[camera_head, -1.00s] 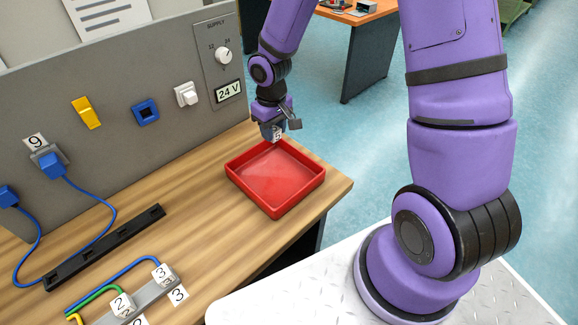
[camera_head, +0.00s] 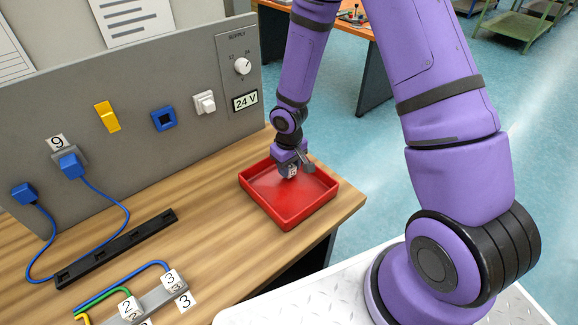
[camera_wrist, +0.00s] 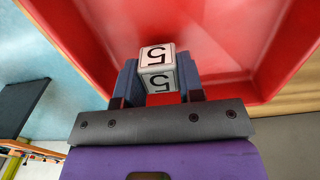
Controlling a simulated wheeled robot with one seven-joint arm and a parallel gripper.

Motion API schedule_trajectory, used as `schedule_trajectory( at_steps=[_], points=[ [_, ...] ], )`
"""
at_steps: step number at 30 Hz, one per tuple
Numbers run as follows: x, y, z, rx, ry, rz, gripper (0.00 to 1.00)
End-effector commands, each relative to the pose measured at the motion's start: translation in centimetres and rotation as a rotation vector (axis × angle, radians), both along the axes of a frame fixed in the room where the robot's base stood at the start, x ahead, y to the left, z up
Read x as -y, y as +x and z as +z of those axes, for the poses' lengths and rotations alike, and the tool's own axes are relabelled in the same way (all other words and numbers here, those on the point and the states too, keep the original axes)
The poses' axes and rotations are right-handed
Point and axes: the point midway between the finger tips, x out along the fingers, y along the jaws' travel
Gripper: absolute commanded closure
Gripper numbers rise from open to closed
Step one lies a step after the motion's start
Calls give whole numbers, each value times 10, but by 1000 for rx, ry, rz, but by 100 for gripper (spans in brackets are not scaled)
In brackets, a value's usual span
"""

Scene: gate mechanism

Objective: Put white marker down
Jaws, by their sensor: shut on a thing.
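The white marker (camera_wrist: 158,68) is a small white block with a black 5 on its faces. My gripper (camera_head: 291,172) is shut on it, with a dark finger on each side in the wrist view (camera_wrist: 158,84). The marker also shows as a small pale block below my gripper in the head view (camera_head: 290,172). It is over the red tray (camera_head: 291,223), near the tray's back wall. I cannot tell whether it touches the tray floor. The tray is otherwise empty in what I see.
The wooden bench (camera_head: 215,205) holds a black strip (camera_head: 118,248) and a grey rail (camera_head: 160,302) with numbered white blocks at the front left. A grey panel (camera_head: 135,150) with a yellow switch, blue socket and supply dial stands behind. The bench edge lies right of the tray.

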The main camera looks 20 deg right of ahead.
Motion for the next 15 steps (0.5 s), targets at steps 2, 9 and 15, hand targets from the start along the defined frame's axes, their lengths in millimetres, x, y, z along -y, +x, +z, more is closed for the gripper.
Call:
schedule_trajectory(
  at_steps=[2,9,15],
  points=[
    [0,0,0,0,0,0,89],
    [0,0,-3,-1,0,0,49],
    [0,0,-3,-1,0,0,39]
  ],
)
